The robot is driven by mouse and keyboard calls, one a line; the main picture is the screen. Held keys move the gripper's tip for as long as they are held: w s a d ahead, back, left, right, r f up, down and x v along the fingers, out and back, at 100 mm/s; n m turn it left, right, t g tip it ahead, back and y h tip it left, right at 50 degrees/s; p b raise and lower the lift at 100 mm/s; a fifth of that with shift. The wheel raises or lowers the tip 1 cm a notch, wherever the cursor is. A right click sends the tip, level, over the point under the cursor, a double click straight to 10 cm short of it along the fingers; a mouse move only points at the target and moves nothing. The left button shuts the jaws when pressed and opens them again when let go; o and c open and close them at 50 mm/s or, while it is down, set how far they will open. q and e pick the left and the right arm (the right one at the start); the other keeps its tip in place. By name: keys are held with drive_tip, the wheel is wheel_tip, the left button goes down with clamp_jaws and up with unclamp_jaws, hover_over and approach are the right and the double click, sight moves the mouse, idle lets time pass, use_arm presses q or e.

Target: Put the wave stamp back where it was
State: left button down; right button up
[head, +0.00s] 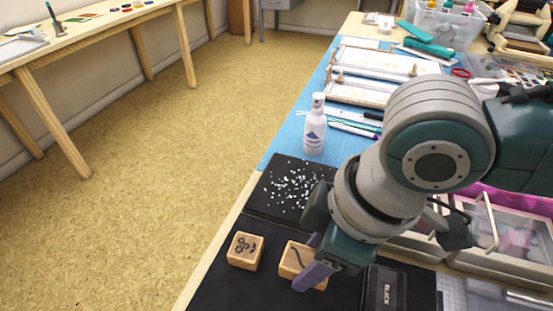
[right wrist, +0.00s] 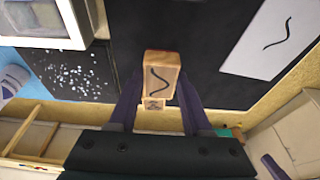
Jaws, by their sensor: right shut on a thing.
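The wave stamp (head: 293,260) is a light wooden block with a dark wavy line on top. My right gripper (head: 313,262) has its purple fingers on two sides of it and is shut on it. In the right wrist view the wave stamp (right wrist: 161,75) sits between the fingertips, over the dark mat (right wrist: 205,60). Whether its underside touches the mat is hidden. A second wooden stamp with a flower-like pattern (head: 245,250) stands on the mat to its left, apart from it. White paper with a wave print (right wrist: 270,40) shows in the right wrist view. My left gripper is not in view.
An inkpad marked BLACK (head: 385,288) lies right of the gripper. White flakes (head: 290,188) lie on a dark sheet behind the stamps. A white spray bottle (head: 314,128) stands farther back. Clear drawers (head: 515,235) are at right. The table's left edge is close to the flower-like stamp.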

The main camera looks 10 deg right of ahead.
drive_tip(key=shift+f, duration=1.3)
drive_tip(key=shift+f+b, duration=0.1)
drive_tip(key=shift+b, duration=0.2)
drive_tip(key=o, duration=1.2)
drive_tip(key=shift+r, duration=0.35)
drive_tip(key=p+v, duration=0.4)
drive_tip(key=v, duration=0.7)
drive_tip(key=s+a+r+m+t+y, duration=0.2)
drive_tip(key=s+a, duration=0.1)
drive_tip(key=a, duration=0.2)
drive_tip(key=s+d+m+h, duration=0.1)
drive_tip(key=s+d+m, duration=0.1)
drive_tip(key=d, duration=0.1)
drive_tip(key=s+d+f+m+h, duration=0.1)
drive_tip(key=s+d+m+h, duration=0.1)
drive_tip(key=d, duration=0.2)
drive_tip(key=s+d+m+h, duration=0.1)
drive_tip(key=s+d+m, duration=0.2)
drive_tip(key=d, duration=0.1)
drive_tip(key=shift+s+d+f, duration=0.1)
drive_tip(key=shift+d+f, duration=0.15)
drive_tip(key=shift+f, duration=0.15)
